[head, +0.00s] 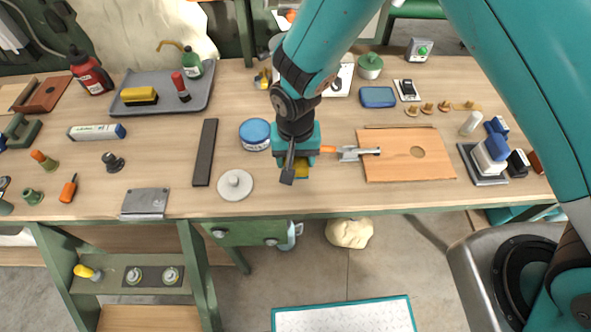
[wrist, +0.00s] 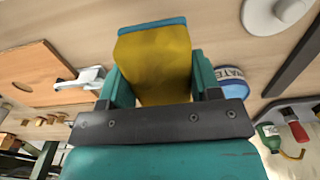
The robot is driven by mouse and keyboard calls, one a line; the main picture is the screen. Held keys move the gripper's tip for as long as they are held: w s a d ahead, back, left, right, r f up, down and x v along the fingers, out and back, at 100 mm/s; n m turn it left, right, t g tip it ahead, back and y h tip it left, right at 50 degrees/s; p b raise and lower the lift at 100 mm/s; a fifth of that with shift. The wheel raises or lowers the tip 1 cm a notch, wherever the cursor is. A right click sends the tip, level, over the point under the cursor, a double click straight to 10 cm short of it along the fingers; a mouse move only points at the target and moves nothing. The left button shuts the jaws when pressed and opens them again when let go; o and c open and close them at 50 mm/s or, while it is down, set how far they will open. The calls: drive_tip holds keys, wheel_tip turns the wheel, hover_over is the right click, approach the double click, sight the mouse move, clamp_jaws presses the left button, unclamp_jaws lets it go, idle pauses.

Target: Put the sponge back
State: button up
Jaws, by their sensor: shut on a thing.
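My gripper (head: 296,152) is shut on a sponge (head: 302,168), a yellow block with a blue layer. It is near the front middle of the workbench. In the wrist view the sponge (wrist: 155,62) sticks out between the two teal fingers, with its blue edge at the far end. My gripper hides part of the sponge in the head view. I cannot tell whether it touches the bench top.
A grey tray (head: 205,92) at the back left holds a yellow-and-black block (head: 138,96) and bottles. A blue-lidded tin (head: 255,133) and a white disc (head: 235,184) stand left of my gripper.

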drive_tip(key=shift+f, duration=3.3)
drive_tip(key=shift+f, duration=0.1)
drive_tip(key=o, duration=1)
wheel_tip(320, 180, up, 12)
drive_tip(key=shift+r+b, duration=0.25)
drive_tip(key=shift+b, duration=0.2)
drive_tip(key=s+d+r+n+y, duration=0.1)
drive_tip(key=s+d+r, duration=0.15)
drive_tip(key=r, duration=0.35)
drive_tip(key=s+d+r+n+y, duration=0.1)
drive_tip(key=d+r, duration=0.2)
drive_tip(key=r, duration=0.4)
drive_tip(key=shift+s+d+r+n+y, duration=0.35)
drive_tip(key=shift+s+d+r+n, duration=0.65)
drive_tip(key=shift+s+r, duration=0.85)
drive_tip(key=shift+s+d+r+n+y, duration=0.4)
drive_tip(key=shift+s+d+r+n, duration=0.8)
drive_tip(key=shift+s, duration=1.2)
drive_tip(key=shift+s+d+r+n+y, duration=0.45)
drive_tip(key=shift+s+d+r, duration=0.45)
drive_tip(key=shift+s+r, duration=1.05)
drive_tip(key=shift+s+f, duration=0.15)
